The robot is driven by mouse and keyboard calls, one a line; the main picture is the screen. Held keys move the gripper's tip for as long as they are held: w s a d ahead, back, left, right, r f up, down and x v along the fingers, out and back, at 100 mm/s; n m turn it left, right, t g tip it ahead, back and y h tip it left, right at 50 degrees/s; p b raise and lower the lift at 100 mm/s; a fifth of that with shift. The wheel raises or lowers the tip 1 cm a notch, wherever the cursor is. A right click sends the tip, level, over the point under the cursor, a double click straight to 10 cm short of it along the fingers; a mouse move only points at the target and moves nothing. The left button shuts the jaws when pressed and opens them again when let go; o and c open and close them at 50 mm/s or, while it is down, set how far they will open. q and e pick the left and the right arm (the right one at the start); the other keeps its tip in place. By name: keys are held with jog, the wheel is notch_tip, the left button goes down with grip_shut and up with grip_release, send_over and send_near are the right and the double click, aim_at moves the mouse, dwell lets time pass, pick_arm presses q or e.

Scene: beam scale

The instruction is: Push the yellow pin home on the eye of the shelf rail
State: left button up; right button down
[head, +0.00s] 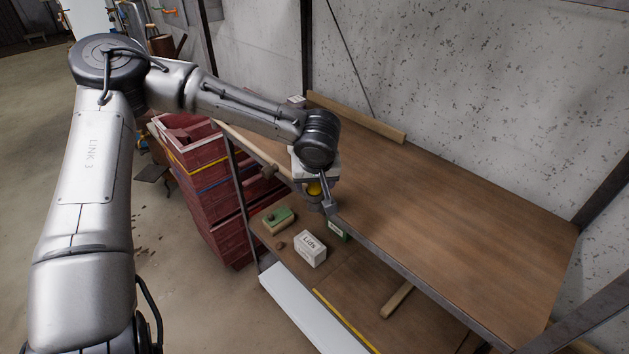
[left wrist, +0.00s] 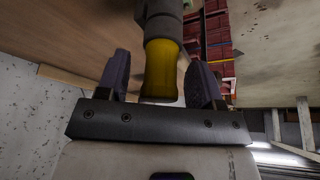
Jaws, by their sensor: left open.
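The yellow pin (left wrist: 162,70) stands between the two fingers of my left gripper in the left wrist view. Its far end meets a dark grey round part (left wrist: 160,12). A gap shows between the pin and each finger, so the gripper is open around it. The shelf rail's eye cannot be made out, and whether the pin is seated cannot be told. My right gripper is not in view.
The wooden bench top (head: 450,210) is mostly clear. A wooden pole (head: 245,147) runs beside the arm.

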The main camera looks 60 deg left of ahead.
pick_arm(q)
jog(key=b+v, duration=0.2)
jog(key=v, duration=1.1)
jog(key=shift+d, duration=0.1)
